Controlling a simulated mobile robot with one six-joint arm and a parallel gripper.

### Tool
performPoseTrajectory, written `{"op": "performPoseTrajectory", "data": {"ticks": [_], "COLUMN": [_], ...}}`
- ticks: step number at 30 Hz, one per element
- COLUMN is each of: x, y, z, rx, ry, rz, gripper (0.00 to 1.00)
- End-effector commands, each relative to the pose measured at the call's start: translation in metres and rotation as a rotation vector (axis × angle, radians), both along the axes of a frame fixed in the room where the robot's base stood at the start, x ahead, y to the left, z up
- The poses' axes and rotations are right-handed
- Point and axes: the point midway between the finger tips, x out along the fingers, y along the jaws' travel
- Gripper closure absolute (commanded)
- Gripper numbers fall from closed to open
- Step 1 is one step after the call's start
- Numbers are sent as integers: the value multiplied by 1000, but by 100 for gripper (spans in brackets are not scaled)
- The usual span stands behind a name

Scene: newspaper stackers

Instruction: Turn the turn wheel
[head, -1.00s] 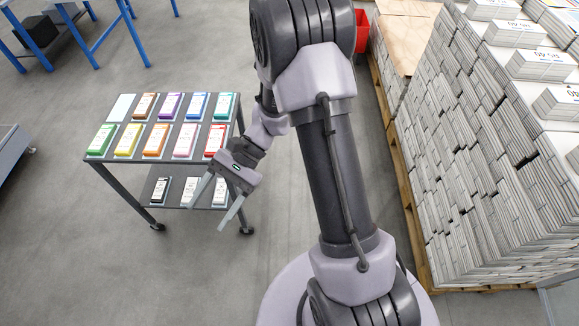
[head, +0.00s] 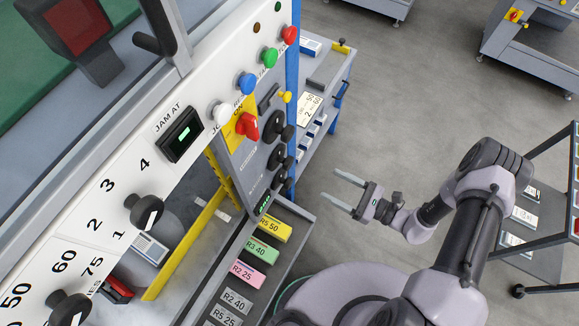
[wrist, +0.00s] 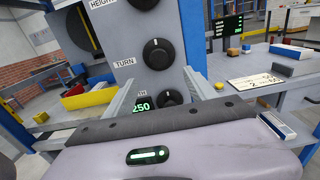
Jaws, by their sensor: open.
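The turn wheel (wrist: 158,53) is a round black knob with a white pointer mark, beside a "TURN" label on a grey panel in the wrist view. In the head view it appears to be the middle black knob (head: 276,157) on the panel's side. My gripper (head: 335,185) is open and empty, to the right of the panel and apart from it. In the wrist view its two fingers (wrist: 158,76) point toward the panel, with the turn wheel between and beyond them. Part of the lower panel is hidden behind my gripper.
A height knob (wrist: 138,4) sits above and another black knob (wrist: 171,98) below, near a green "250" display (wrist: 141,107). A white control panel (head: 105,200) with buttons stands at left. A label tray (head: 262,262) juts out below. Floor is clear behind my gripper.

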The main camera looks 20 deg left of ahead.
Motion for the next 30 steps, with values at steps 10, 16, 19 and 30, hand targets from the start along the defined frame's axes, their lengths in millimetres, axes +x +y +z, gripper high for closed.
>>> {"op": "performPoseTrajectory", "data": {"ticks": [10, 16, 19, 30], "x": [6, 10, 10, 11], "y": [99, 127, 131, 131], "z": [1, 0, 1, 1], "rx": [-1, -1, -1, -1], "ry": [-2, -1, -1, -1], "rz": [6, 4, 2, 2], "gripper": [35, 35, 35, 62]}}
